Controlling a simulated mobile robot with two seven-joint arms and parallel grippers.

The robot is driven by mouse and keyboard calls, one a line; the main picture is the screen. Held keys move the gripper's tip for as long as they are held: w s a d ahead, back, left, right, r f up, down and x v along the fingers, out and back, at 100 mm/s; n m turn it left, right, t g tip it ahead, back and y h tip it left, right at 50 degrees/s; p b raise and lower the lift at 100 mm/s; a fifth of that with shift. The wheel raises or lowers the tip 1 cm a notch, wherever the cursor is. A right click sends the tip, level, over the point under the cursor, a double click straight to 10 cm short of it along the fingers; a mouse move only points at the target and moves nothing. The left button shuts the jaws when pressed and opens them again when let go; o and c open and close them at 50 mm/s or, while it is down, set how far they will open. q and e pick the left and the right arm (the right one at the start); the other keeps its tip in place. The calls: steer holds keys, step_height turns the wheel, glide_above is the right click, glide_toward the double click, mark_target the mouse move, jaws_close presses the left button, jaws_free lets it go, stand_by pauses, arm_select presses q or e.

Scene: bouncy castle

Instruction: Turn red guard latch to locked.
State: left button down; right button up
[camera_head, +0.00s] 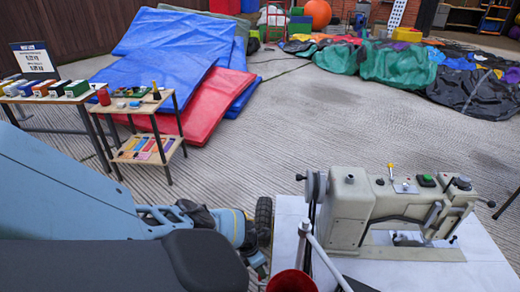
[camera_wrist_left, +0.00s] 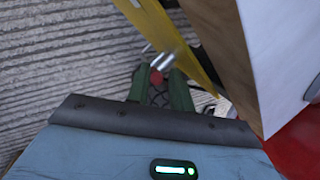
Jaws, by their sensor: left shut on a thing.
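The red guard latch shows in the left wrist view as a small red knob (camera_wrist_left: 156,77) beside a short metal pin and a yellow panel (camera_wrist_left: 178,45). My left gripper (camera_wrist_left: 157,84) has its two green fingers on either side of the red knob and is shut on it. How far the latch is turned cannot be told. In the head view my left arm reaches down beside the left edge of the sewing machine table (camera_head: 440,275); the latch is hidden there. My right gripper is not in view.
A beige sewing machine (camera_head: 350,205) stands on the white table. A red container (camera_head: 291,281) is close by at the table's front left. A two-level wooden stand (camera_head: 130,105) and folded blue (camera_head: 165,75) and red (camera_head: 215,105) mats lie farther back. The middle floor is clear.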

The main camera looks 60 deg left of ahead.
arm_select(q)
steer(key=c, duration=1.6)
jaws_free()
steer(key=shift+w, duration=0.1)
steer(key=shift+c, duration=0.2)
steer(key=shift+o, duration=0.5)
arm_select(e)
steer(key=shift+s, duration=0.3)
arm_select(q)
steer(key=p+v, duration=0.5)
steer(key=v, duration=0.2)
steer(key=shift+a+r, duration=0.15)
steer(key=shift+r, duration=0.2)
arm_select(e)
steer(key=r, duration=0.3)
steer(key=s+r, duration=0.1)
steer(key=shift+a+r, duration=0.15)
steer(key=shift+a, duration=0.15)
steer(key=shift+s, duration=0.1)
